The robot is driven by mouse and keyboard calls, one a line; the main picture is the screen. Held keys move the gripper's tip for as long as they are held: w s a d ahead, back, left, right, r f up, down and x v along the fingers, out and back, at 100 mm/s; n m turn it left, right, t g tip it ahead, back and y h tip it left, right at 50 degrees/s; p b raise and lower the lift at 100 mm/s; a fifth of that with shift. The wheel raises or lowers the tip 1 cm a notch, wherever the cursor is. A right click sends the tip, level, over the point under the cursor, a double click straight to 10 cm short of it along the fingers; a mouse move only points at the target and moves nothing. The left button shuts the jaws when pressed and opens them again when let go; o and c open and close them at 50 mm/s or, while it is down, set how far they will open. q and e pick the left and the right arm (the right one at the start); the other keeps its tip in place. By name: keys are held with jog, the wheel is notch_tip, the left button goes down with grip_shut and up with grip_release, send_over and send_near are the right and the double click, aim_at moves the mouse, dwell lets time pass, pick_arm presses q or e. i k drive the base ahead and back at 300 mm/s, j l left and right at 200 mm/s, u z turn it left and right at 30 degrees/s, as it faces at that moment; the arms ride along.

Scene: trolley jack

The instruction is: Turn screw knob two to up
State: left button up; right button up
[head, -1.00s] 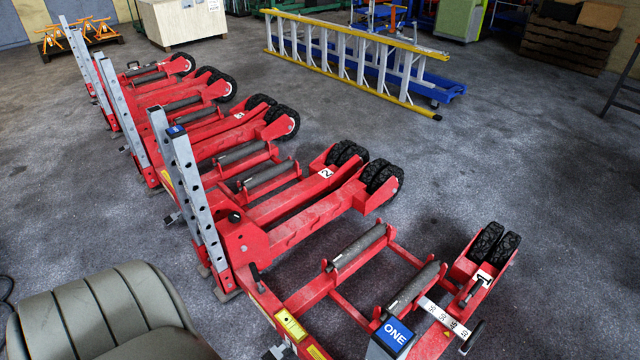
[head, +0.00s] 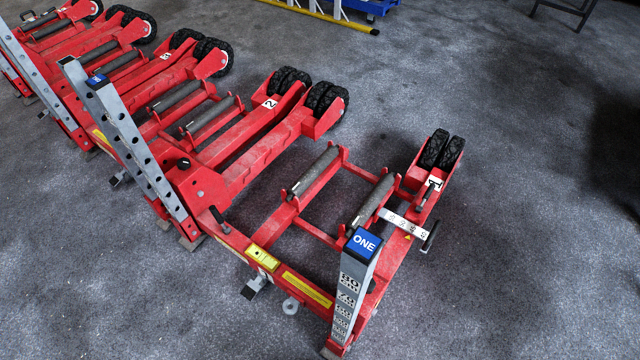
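Red trolley jacks stand in a row on the floor. The nearest jack (head: 318,200) has a "1" label (head: 434,183) by its wheels and a grey post (head: 352,290) with a blue "ONE" cap (head: 363,242). Behind it, the second jack (head: 240,150) has a "2" label (head: 269,103). A small round black knob (head: 184,163) sits on the second jack's body near the tall perforated post (head: 130,140). A black handle (head: 219,219) stands on the near jack's frame. I cannot tell which part is screw knob two. Neither gripper is in view.
More red jacks (head: 70,40) stand at the upper left. A yellow ladder rail (head: 330,17) and a blue frame (head: 372,7) lie at the top. A dark stand leg (head: 565,12) is at the upper right. The grey floor (head: 530,180) at the right is clear.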

aim_at(184, 163)
jog(key=u, duration=0.35)
jog(key=i+j+u, duration=0.1)
jog(key=j+u, duration=0.15)
jog(key=j, duration=0.2)
jog(key=i+j+u, duration=0.25)
jog(key=j, duration=0.15)
jog(key=i+j+u, duration=0.1)
jog(key=j+u, duration=0.15)
jog(key=j, duration=0.15)
jog(key=i+j+u, duration=0.4)
jog(key=i+j, duration=0.15)
jog(key=i, duration=0.3)
jog(key=i+j+u, duration=0.1)
jog(key=i+j, duration=0.15)
jog(key=i, duration=0.3)
jog(key=i+j+u, duration=0.1)
jog(key=i, duration=0.5)
jog(key=i+z, duration=0.25)
jog(key=z, duration=0.2)
jog(key=i+j+z, duration=0.15)
jog(key=z, duration=0.3)
jog(key=i+j+z, duration=0.25)
jog(key=z, duration=0.2)
jog(key=i+j+z, duration=0.3)
jog(key=z, duration=0.15)
